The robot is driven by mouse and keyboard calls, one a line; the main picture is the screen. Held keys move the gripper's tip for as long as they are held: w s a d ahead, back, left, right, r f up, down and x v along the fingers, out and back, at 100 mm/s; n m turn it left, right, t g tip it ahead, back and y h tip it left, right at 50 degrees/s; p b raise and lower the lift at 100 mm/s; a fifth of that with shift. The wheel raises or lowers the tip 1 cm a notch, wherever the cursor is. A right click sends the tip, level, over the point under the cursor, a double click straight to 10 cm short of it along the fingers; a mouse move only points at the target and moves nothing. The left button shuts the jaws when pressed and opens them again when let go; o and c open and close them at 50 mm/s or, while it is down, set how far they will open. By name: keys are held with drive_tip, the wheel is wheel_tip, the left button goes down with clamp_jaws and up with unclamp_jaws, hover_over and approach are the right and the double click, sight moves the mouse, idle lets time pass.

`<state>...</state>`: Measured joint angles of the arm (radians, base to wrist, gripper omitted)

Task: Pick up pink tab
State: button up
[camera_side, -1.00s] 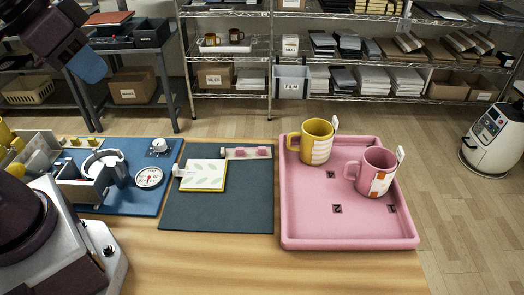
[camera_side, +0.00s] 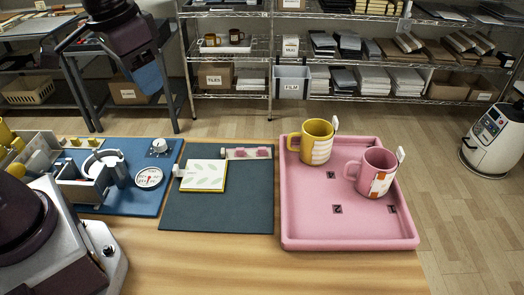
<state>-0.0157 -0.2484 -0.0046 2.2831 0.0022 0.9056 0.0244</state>
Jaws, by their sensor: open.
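Small pink pieces, which look like the pink tab, lie on a narrow pale strip (camera_side: 262,152) at the back right of the dark mat (camera_side: 222,212). They are too small to tell apart clearly; one pink piece (camera_side: 238,153) shows near the strip's left part. My gripper (camera_side: 148,85) is at the upper left, high above the bench and to the left of the strip, well apart from it. Its blue fingers point down. It is open, and nothing shows between its fingers.
A mug press (camera_side: 88,178) with a dial stands on a blue mat at left. A white patterned sheet on a yellow-edged pad (camera_side: 203,175) lies beside the strip. A pink tray (camera_side: 300,232) at right holds a yellow mug (camera_side: 318,140) and a pink mug (camera_side: 372,172).

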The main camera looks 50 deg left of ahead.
drive_tip(key=w+f+m+g, duration=0.2)
drive_tip(key=w+f, duration=0.5)
drive_tip(key=w, duration=0.5)
drive_tip(key=m, duration=0.6)
hover_over(259, 148)
wheel_tip(259, 148, down, 11)
drive_tip(key=f, duration=0.6)
drive_tip(key=shift+a+f, duration=0.3)
drive_tip(key=shift+f, duration=0.1)
drive_tip(key=shift+d+f, duration=0.15)
drive_tip(key=shift+f, duration=1.2)
drive_tip(key=shift+d+f, duration=0.1)
drive_tip(key=shift+f, duration=1.25)
clamp_jaws()
